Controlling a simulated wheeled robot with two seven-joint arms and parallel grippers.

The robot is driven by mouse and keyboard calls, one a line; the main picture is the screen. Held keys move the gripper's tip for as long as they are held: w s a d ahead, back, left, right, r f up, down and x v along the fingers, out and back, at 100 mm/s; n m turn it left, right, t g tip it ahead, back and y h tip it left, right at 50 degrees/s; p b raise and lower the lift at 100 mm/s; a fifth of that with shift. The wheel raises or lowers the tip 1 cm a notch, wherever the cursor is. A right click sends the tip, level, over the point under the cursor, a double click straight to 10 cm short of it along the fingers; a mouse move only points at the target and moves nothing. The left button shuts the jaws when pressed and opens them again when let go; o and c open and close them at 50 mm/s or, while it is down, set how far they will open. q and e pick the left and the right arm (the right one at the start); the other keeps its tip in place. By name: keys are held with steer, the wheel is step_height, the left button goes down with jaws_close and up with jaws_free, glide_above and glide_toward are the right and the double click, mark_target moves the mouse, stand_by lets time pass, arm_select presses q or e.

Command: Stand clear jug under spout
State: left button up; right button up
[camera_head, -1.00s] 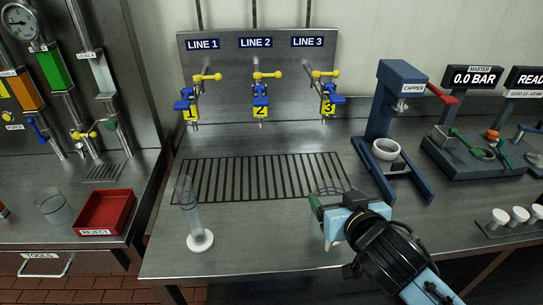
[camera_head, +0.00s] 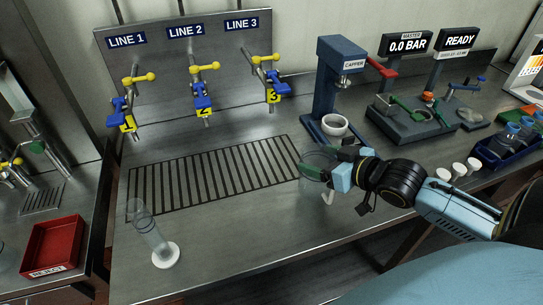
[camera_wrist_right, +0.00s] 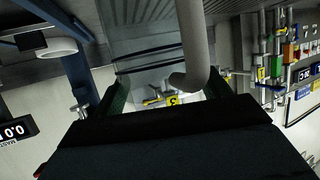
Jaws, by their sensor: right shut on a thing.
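The clear jug (camera_head: 316,160) is faint and see-through, at the right end of the slotted drain grate. My right gripper (camera_head: 340,172) is shut on it from the right. In the right wrist view, a thick pale curved piece, apparently the jug's handle (camera_wrist_right: 194,45), shows between the dark green fingers of my right gripper (camera_wrist_right: 168,90). Whether the jug touches the bench is hard to tell. Three spouts with yellow and blue handles hang on the back panel: line 1 (camera_head: 125,105), line 2 (camera_head: 202,88) and line 3 (camera_head: 271,80). The jug is in front of and right of line 3. My left gripper is out of view.
The blue capper (camera_head: 333,80) stands just behind the jug. Small white caps (camera_head: 459,171) lie to the right. The grate (camera_head: 215,176) is clear. A red reject tray (camera_head: 52,247) is far left.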

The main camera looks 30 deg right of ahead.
steer(key=shift+d+r, duration=0.3)
steer(key=shift+d, duration=0.05)
steer(key=shift+w, duration=0.35)
steer(key=w+r+x, duration=0.1)
steer(key=r+x, duration=0.2)
steer(key=x, duration=1.4)
steer(key=shift+w+a, duration=0.25)
steer(key=shift+w, duration=0.05)
steer(key=o, duration=1.3)
